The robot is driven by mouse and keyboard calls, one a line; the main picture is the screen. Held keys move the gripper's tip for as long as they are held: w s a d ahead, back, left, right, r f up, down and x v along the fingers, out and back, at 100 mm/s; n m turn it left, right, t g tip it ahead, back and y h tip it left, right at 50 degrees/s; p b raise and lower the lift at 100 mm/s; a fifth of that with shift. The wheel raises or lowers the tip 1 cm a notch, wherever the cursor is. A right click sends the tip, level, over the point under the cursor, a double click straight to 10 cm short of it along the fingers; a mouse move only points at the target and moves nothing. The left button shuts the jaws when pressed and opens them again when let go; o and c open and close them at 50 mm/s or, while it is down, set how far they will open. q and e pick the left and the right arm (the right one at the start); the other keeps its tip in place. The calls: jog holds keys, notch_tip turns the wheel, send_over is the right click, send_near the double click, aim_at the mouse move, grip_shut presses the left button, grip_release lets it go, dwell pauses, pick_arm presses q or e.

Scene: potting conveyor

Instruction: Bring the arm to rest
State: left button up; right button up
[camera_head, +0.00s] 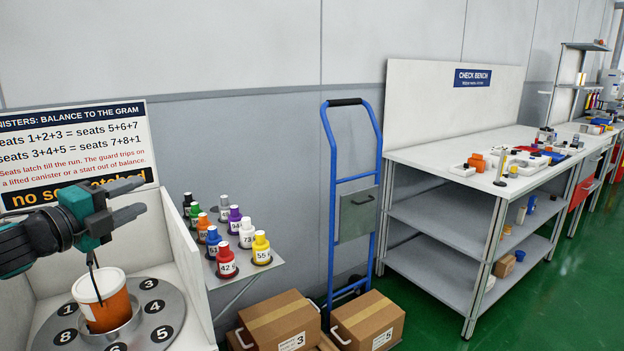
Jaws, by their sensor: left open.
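My left arm comes in from the left. Its teal and black gripper (143,196) is open, with its two dark fingers pointing right and nothing between them. It is above a numbered grey round plate (172,303) in a white-walled booth. An orange pot with a white rim (108,308) stands tilted at the middle of the plate, below the gripper. A thin dark strip runs from under the gripper down to the pot; I cannot tell whether it touches. My right gripper is not in view.
Several numbered coloured canisters (240,232) stand on a small shelf right of the booth. A sign (80,150) is behind the arm. A blue hand truck (328,190), cardboard boxes (372,318) and a check bench (425,158) are further right. Green floor (560,300) lies open at right.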

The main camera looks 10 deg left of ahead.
pick_arm(q)
jog(key=w+a+r+n+t+y, duration=0.4)
jog(key=w+a+n, duration=0.2)
jog(key=w+n, duration=0.15)
jog(key=w+a+f+n+g+y, duration=0.1)
jog(key=a+f+n+g+y, duration=0.3)
jog(key=a+f+n+y, duration=0.6)
jog(key=s+d+f+g+h, duration=0.1)
jog(key=s+d+f+h, duration=0.25)
jog(key=d+f, duration=0.4)
jog(key=s+d+f+n+g+h, duration=0.1)
jog(key=s+d+f+h, duration=0.1)
jog(key=s+d+f, duration=0.4)
jog(key=s+d+f+g+h, duration=0.1)
jog(key=s+d+f+h, duration=0.15)
jog(key=d+f, duration=0.65)
jog(key=s+d+f+g, duration=0.1)
jog(key=s+d+f, duration=0.1)
jog(key=s+d, duration=0.2)
jog(key=s+d+f+n+g+h+p, duration=0.1)
jog(key=s+d+f, duration=0.2)
jog(key=s, duration=0.7)
jog(key=s+d+f+n+g+h+p, duration=0.1)
jog(key=s+d+f, duration=0.2)
jog(key=s+d, duration=0.3)
jog(key=shift+s+d+f, duration=0.25)
jog(key=shift+s+d, duration=0.05)
jog(key=shift+s, duration=0.7)
